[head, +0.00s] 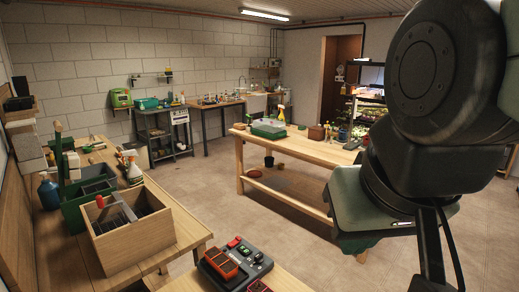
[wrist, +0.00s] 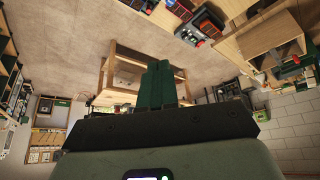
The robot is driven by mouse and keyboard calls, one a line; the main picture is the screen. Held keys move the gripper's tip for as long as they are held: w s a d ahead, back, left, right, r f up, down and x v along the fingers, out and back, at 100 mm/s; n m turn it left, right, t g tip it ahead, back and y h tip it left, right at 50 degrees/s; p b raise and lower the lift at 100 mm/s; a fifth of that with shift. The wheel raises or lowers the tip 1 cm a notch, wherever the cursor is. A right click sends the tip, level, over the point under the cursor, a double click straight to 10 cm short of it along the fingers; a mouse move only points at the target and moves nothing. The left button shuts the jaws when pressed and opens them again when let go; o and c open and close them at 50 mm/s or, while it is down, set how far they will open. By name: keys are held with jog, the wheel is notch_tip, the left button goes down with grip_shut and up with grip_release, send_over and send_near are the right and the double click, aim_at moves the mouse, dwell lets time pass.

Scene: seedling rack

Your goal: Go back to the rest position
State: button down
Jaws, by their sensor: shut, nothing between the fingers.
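My gripper (wrist: 158,70) shows in the wrist view, its two dark green fingers pressed together with nothing between them. It is raised in the air and points out over the room, clear of every surface. The wrist view is turned over, with the wooden table (wrist: 118,82) behind the fingertips.
The long wooden table (head: 300,150) carries a green tray (head: 268,130) and bottles. At left, a bench holds a wooden crate (head: 130,241) and green boxes (head: 85,205). A dark device with red parts (head: 238,258) lies at the front. The floor (head: 205,183) between is open.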

jog(key=shift+s+d+f, duration=0.1)
jog(key=shift+s+f, duration=0.25)
jog(key=shift+s, duration=0.2)
dwell(0.4)
jog(key=c, duration=0.5)
grip_release()
